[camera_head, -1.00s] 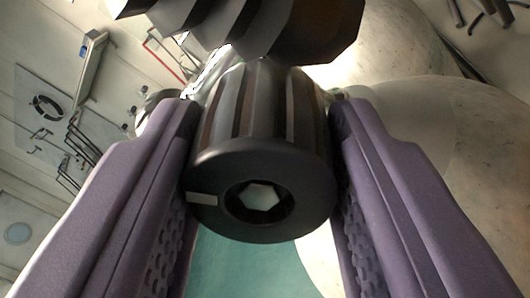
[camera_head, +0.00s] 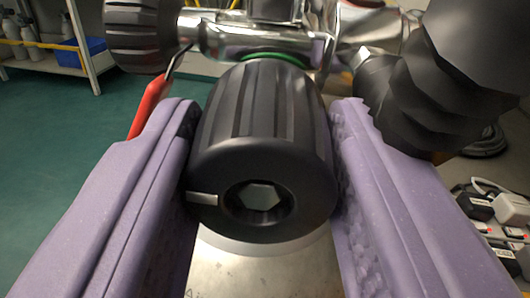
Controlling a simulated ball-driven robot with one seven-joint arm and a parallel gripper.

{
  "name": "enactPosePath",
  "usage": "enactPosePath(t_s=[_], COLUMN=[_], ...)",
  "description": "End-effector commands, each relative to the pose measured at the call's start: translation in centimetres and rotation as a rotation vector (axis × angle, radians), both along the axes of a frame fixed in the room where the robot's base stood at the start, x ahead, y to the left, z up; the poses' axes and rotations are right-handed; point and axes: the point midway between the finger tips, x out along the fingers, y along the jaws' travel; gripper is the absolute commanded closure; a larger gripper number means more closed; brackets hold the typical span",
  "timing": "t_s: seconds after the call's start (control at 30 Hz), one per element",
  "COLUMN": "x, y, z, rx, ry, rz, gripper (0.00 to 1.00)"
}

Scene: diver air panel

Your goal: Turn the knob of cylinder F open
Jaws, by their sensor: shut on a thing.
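A black ribbed knob (camera_head: 262,150) fills the middle of the view, its end face with a hex recess and a small pale mark at the left turned towards me. My gripper (camera_head: 264,165) is shut on it, one purple finger on each side. Behind the knob is a green ring (camera_head: 270,58) on a chrome valve body (camera_head: 250,38). A pale metal cylinder (camera_head: 240,272) shows below the knob. No letter F can be read, so I cannot tell from labels which cylinder this is.
Another black knob (camera_head: 143,32) is at the upper left, above a red handle-like part (camera_head: 152,102) beside my left finger. A bulky black faceted part (camera_head: 440,80) crowds the upper right. Power strips with plugs (camera_head: 500,212) are at the lower right. Green floor (camera_head: 60,150) lies open at the left.

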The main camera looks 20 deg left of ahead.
Motion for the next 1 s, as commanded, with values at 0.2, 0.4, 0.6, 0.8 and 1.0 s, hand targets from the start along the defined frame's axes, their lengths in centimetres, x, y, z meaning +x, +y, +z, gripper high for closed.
enactPosePath(t_s=[0.2, 0.4, 0.6, 0.8, 1.0], x=[-0.1, -0.12, -0.13, -0.15, -0.16], y=[-0.02, 0.01, 0.0, 0.05, 0.05], z=[-0.21, -0.2, -0.23, -0.2, -0.2], rx=[-0.186, -0.356, -0.528, -0.699, -0.87], ry=[-0.084, -0.167, -0.249, -0.333, -0.416], rz=[0.001, 0.002, 0.002, 0.002, 0.004], gripper=[0.87, 0.87, 0.87, 0.87, 0.87])
